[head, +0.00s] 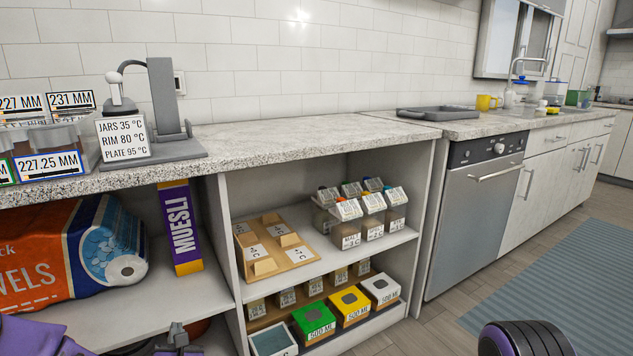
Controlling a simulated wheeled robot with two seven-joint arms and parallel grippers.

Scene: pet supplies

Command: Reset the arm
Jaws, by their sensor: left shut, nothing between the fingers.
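My left gripper (178,338) shows small and dark at the bottom edge, left of centre. Its fingers look shut with nothing between them. It sits in front of the lower left of the open shelf unit, apart from the goods there. Purple parts of my left arm show in the bottom left corner. A black, purple-ringed link of my own shows at the bottom right. My right gripper is not in view.
Paper towels (75,255) and a muesli box (180,228) fill the left shelf. Labelled jars (346,222), a wooden tray (272,247) and coloured boxes (314,320) fill the right shelves. The stone counter (300,133) overhangs them. Floor (440,330) is clear at right.

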